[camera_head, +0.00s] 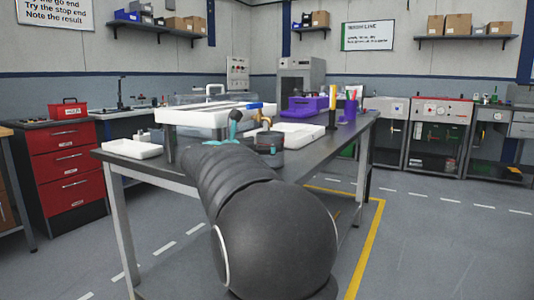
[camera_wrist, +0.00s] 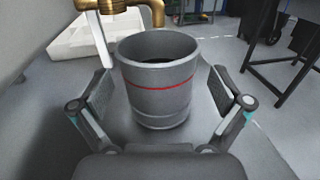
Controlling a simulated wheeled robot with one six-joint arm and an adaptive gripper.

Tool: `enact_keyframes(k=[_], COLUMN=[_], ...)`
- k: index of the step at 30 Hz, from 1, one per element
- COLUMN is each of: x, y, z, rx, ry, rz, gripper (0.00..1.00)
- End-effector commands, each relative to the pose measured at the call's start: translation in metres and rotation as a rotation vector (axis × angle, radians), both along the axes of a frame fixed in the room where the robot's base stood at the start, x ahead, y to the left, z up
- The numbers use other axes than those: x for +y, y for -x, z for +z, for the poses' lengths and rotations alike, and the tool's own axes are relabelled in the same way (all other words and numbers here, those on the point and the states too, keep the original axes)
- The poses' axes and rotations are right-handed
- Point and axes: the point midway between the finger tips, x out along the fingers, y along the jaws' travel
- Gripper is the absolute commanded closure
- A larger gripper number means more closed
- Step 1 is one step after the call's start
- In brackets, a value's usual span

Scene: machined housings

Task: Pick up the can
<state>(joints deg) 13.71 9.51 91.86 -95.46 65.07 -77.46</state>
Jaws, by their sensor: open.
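The can (camera_wrist: 158,88) is a grey, open-topped metal cylinder with a red line around it. It stands upright on the grey table in the wrist view. My gripper (camera_wrist: 160,104) is open, with one finger on the left of the can and one on the right. Gaps show between the fingers and the can's sides. In the head view a dark grey round can (camera_head: 270,146) shows on the table just beyond my arm. My arm hides most of the gripper there.
In the head view, white trays (camera_head: 132,149), a purple bin (camera_head: 305,106) and a yellow upright tool (camera_head: 333,90) share the table (camera_head: 310,160).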

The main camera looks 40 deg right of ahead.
Motion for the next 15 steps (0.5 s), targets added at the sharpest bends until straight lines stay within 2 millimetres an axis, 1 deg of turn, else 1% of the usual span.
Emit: enact_keyframes(k=[5,12,15], x=[-0.015,-0.046,-0.051], y=[-0.003,-0.013,-0.014], z=[0.001,0.002,0.002], rx=[0.0,0.0,-0.001], ry=[-0.001,-0.002,-0.001], rz=[-0.005,-0.002,0.0], gripper=[0.0,0.0,0.0])
